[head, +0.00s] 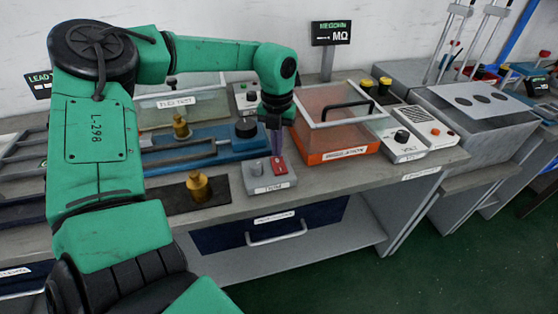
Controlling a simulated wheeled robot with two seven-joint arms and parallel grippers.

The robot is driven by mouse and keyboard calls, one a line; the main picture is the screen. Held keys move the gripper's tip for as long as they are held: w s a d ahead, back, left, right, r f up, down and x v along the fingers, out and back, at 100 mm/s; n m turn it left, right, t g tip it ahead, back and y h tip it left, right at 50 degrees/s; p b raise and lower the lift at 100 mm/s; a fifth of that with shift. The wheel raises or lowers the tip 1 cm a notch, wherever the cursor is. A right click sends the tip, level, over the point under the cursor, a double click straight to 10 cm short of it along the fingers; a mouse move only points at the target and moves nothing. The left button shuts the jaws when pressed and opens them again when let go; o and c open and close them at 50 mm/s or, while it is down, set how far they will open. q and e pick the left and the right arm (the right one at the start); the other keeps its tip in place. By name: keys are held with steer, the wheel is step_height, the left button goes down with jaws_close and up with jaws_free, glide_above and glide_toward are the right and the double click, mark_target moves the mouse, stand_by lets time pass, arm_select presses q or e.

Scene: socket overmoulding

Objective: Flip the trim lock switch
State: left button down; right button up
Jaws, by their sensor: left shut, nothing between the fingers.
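A small light-grey control box (262,178) sits near the front edge of the bench in the head view. It has a grey knob (256,168) on its left, a red switch part (279,166) on its right, and a white label on its front. My left gripper (277,152) points down directly above the red part, with its fingers shut and empty. Its fingertips are at or just above the red part; I cannot tell whether they touch. The gripper partly hides the back of the box. My right gripper is not in view.
An orange-based clear-lidded box (335,152) stands close on the right. A blue fixture (185,152) lies on the left, with a brass weight (197,186) in front of it. A grey box with a black knob (403,146) stands further right. A drawer (270,228) is below.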

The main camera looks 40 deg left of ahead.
mark_target(277, 159)
arm_select(q)
steer(key=shift+f+b, duration=0.85)
steer(key=shift+f, duration=0.1)
stand_by(0.5)
steer(key=shift+r+p, duration=2.25)
steer(key=shift+r, duration=1.35)
